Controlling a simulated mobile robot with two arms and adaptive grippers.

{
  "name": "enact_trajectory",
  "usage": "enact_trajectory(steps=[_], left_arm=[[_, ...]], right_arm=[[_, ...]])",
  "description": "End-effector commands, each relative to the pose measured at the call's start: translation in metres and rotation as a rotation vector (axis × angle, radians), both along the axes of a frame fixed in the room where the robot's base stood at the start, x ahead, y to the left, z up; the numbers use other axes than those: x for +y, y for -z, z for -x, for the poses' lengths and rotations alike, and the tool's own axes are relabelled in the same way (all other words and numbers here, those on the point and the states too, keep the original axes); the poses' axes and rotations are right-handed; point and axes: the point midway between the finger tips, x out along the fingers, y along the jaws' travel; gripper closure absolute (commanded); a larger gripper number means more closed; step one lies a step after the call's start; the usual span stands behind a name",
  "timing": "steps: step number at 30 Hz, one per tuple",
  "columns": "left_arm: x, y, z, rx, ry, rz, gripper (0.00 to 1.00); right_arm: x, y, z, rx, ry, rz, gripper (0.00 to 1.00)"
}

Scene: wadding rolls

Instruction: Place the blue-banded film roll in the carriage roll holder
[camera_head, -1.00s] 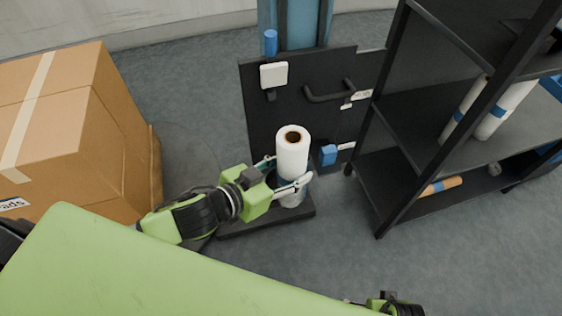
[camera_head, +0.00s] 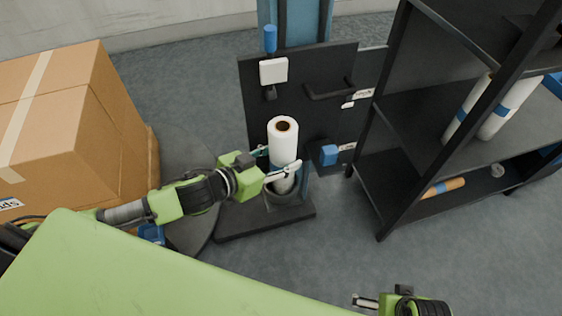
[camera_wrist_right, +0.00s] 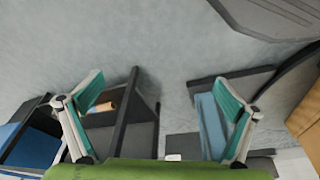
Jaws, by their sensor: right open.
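The white film roll (camera_head: 283,138), with a brown core and a hint of blue near the fingers, stands nearly upright in the head view. My left gripper (camera_head: 274,160) is shut around its lower part. The roll's lower end is over or inside the dark round cup of the carriage roll holder (camera_head: 284,196); I cannot tell whether it rests on the bottom. My right gripper (camera_head: 362,302) is at the bottom edge, apart from the carriage. Its fingers are spread and empty in the right wrist view (camera_wrist_right: 160,112).
A black shelf (camera_head: 400,118) at the right holds more white rolls with blue bands (camera_head: 501,108) and an orange-brown roll (camera_head: 443,187). A cardboard box (camera_head: 70,130) stands at the left. The carriage's black panel (camera_head: 320,115) rises behind the roll. Grey floor between carriage and shelf is clear.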

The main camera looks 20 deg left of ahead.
Motion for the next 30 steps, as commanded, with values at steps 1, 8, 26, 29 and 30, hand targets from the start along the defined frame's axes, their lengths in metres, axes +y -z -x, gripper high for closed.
enact_trajectory(steps=[1, 8, 26, 29, 30], left_arm=[[-0.001, 0.007, -0.001, -0.004, 0.001, 0.001, 0.97], [0.001, 0.019, -0.004, -0.006, 0.002, 0.0, 0.97], [0.002, 0.023, -0.003, 0.0, 0.0, -0.001, 0.38], [0.002, 0.023, -0.003, 0.0, 0.0, -0.001, 0.38], [0.002, 0.023, -0.003, 0.0, 0.0, -0.001, 0.38]], right_arm=[[0.0, -0.007, -0.001, -0.008, 0.001, -0.001, 0.0], [-0.001, -0.032, 0.002, -0.018, 0.002, -0.001, 0.0], [-0.001, -0.036, 0.003, -0.018, 0.003, -0.001, 0.0], [-0.001, -0.036, 0.003, -0.017, 0.003, 0.0, 0.0], [-0.001, -0.036, 0.003, -0.017, 0.003, 0.0, 0.0]])
